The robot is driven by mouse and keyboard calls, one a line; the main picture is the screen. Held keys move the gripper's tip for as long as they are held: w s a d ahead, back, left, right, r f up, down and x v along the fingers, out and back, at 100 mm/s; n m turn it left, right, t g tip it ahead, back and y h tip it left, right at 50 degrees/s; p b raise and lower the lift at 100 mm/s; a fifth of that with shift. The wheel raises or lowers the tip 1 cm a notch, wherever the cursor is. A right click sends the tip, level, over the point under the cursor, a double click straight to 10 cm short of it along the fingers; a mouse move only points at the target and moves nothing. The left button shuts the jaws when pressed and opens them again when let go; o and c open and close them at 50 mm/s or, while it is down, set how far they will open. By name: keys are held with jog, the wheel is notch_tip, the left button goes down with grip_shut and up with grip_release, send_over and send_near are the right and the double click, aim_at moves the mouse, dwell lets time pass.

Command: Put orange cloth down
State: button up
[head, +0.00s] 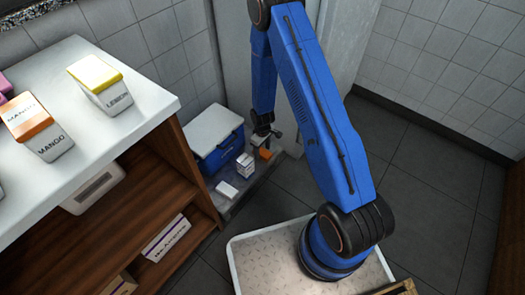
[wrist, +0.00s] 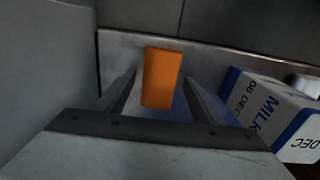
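The orange cloth (head: 264,154) is a small folded block at the low grey metal platform, at its right end. In the wrist view the orange cloth (wrist: 162,78) shows upright between my fingertips, with a narrow gap beside the left finger. My gripper (head: 266,136) points down just above the cloth in the head view. In the wrist view my gripper (wrist: 160,80) has its two fingers apart, one on each side of the cloth. The cloth's lower contact with the platform is hard to make out.
A milk carton (wrist: 275,112) stands close to the right finger; it also shows in the head view (head: 245,165). A white box (head: 227,189) and a blue cooler with a white lid (head: 215,130) are on the platform (head: 250,190). A wooden shelf (head: 150,205) stands left.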

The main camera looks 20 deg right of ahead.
notch_tip(320, 180, up, 13)
notch_tip(320, 180, up, 17)
jog(key=m+t, duration=0.1)
jog(key=m, duration=0.1)
send_over(262, 152)
jog(key=s+d, duration=0.2)
jog(key=s+d+r+m+t, duration=0.15)
jog(key=s+r, duration=0.55)
jog(key=r, duration=0.7)
jog(key=s+d+r+m, duration=0.1)
jog(key=s+r, duration=0.3)
jog(key=s, duration=0.4)
jog(key=s+d+r+m+t, duration=0.1)
jog(key=s+r, duration=0.4)
jog(key=s, duration=0.3)
jog(key=s+d+r+m+t, duration=0.1)
jog(key=s+r, duration=0.4)
jog(key=s, duration=0.3)
jog(key=shift+s+d+m, duration=0.2)
jog(key=shift+d+m, duration=0.15)
jog(key=shift+d, duration=0.05)
